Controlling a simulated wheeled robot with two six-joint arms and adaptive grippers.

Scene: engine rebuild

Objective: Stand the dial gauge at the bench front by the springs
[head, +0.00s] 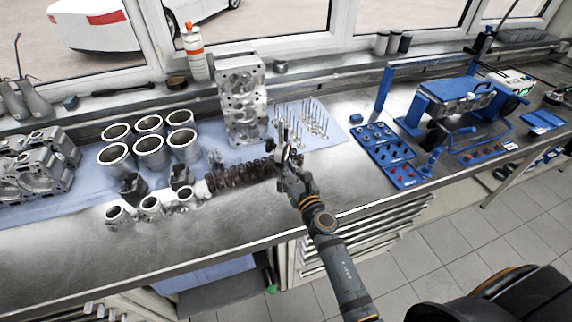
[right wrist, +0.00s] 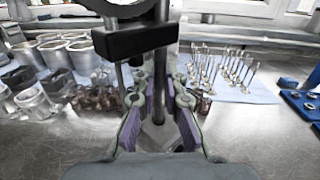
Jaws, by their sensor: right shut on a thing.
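My right gripper (head: 289,172) reaches over the bench front edge from below. It is shut on the dial gauge (head: 291,156), which shows only as a small round face and dark parts at the fingertips. In the right wrist view, the purple-padded fingers (right wrist: 159,95) close around the gauge's stem, and its dark block (right wrist: 135,40) and part of a round body stand above. Whether the gauge's foot touches the bench is hidden. The springs (head: 238,174), a row of dark brown coils, lie just left of the gripper; they also show in the right wrist view (right wrist: 97,99). My left gripper is not in view.
Upright valves (head: 307,120) stand on a blue mat behind the gripper. A cylinder head (head: 242,100) stands behind the springs. Cylinder liners (head: 150,152) and pistons (head: 150,205) are at left. Blue trays (head: 400,172) lie at right. Bare bench (head: 345,180) lies right of the gripper.

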